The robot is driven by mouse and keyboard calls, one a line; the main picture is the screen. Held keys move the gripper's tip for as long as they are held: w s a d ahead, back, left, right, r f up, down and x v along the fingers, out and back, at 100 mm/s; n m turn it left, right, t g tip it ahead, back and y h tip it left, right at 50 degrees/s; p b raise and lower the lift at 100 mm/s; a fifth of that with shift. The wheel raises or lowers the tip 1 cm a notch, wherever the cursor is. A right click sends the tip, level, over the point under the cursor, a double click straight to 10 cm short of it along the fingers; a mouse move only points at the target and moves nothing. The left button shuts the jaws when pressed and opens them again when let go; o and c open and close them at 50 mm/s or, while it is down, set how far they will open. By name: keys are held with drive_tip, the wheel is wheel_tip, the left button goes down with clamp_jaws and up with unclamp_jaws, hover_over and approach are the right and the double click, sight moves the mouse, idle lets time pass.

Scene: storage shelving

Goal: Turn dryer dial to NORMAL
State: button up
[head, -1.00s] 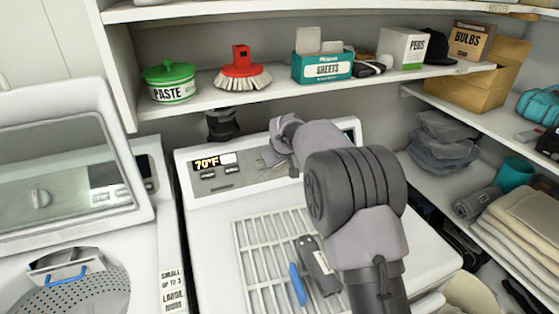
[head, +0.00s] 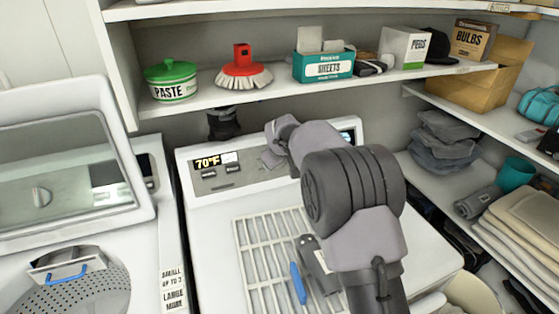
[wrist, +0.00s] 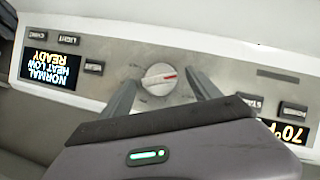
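The dryer (head: 205,215) has a control panel along its back. The panel's display (wrist: 48,75) reads NORMAL, HEAT LOW, READY. My gripper (wrist: 163,85) is open, with one dark finger on each side of the dial and visible gaps between. In the head view my gripper (head: 270,158) is at the panel, and the arm hides the dial.
A temperature display (head: 207,162) reads 70°F at the panel's left. A white rack (head: 262,240) with a dark tool and a blue-handled item lies on the dryer top. A shelf (head: 215,105) hangs above the panel. A washer (head: 140,240) with its lid raised stands left.

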drive_tip(key=p+v, duration=0.3)
drive_tip(key=v, duration=1.4)
drive_tip(key=shift+r, duration=0.2)
drive_tip(key=shift+s, duration=0.1)
